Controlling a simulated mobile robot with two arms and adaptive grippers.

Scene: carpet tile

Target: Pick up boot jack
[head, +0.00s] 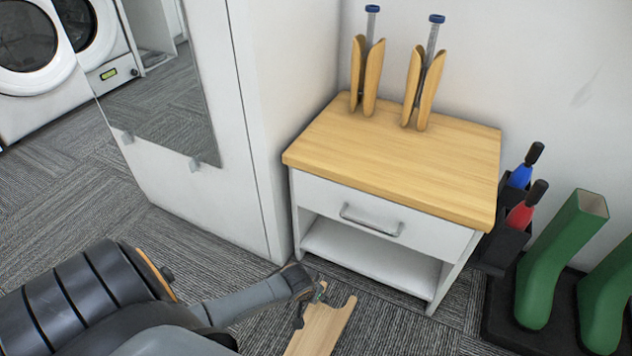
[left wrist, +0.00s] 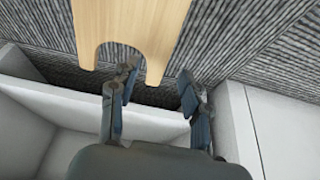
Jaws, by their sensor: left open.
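The boot jack (head: 322,325) is a flat light-wood board with a U-shaped notch at one end. It lies low by the carpet in front of the nightstand in the head view. In the left wrist view the boot jack (left wrist: 135,22) comes in from the top, with its notch and two prongs toward my gripper. My left gripper (head: 308,289) is at the notched end in the head view. In the left wrist view my left gripper (left wrist: 157,82) is open, with one prong near the gap between its fingers. I cannot tell whether they touch. My right gripper is not in view.
A white nightstand (head: 400,170) with a wooden top carries two wooden boot trees (head: 367,75). A white mirrored cabinet (head: 262,150) stands close on its left. Green boot shapes (head: 550,270) stand on a black tray at the right. Carpet (head: 120,210) is open at left.

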